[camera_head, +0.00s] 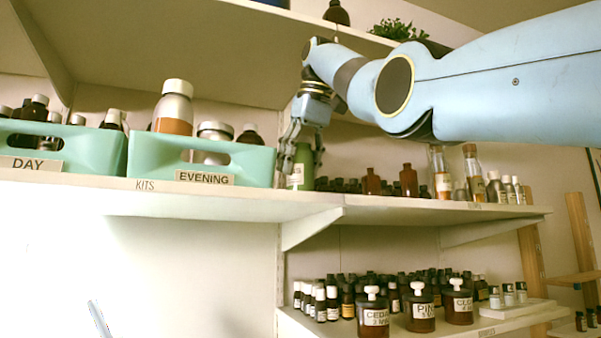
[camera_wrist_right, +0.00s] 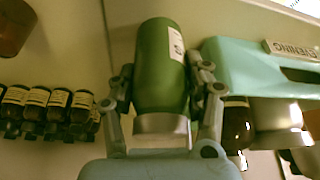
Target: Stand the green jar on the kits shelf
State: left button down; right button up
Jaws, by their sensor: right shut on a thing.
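The green jar (camera_head: 300,172) is upright in the head view, just right of the evening crate, with a pale label on its side. My right gripper (camera_head: 302,158) comes down from above and is shut on it. The right wrist view shows the green jar (camera_wrist_right: 160,70) between the two fingers, its silvery cap toward the palm. The kits shelf (camera_head: 225,198) carries a "KITS" label on its front edge. The jar's base is near the shelf's right end; I cannot tell whether it touches the board. My left gripper is not in view.
The teal evening crate (camera_head: 145,165) is close beside the jar; the teal day crate (camera_head: 98,150) stands farther left. Brown bottles (camera_head: 408,180) and corked bottles (camera_head: 473,172) line the shelf to the right. An upper shelf (camera_head: 200,50) is overhead. Labelled jars (camera_head: 420,312) fill the lower shelf.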

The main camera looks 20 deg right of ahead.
jog(key=shift+s, duration=0.25)
jog(key=shift+d+f, duration=0.1)
jog(key=shift+f, duration=0.05)
jog(key=o, duration=1.1)
jog(key=shift+c, duration=0.2)
jog(key=shift+r, duration=0.3)
pick_arm(q)
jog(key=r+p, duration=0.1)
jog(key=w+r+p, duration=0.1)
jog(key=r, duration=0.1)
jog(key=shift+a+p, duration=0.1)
jog(key=shift+p, duration=0.3)
pick_arm(e)
jog(key=v, duration=1.2)
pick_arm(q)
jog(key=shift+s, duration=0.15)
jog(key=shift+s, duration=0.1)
pick_arm(e)
jog(key=shift+f, duration=0.15)
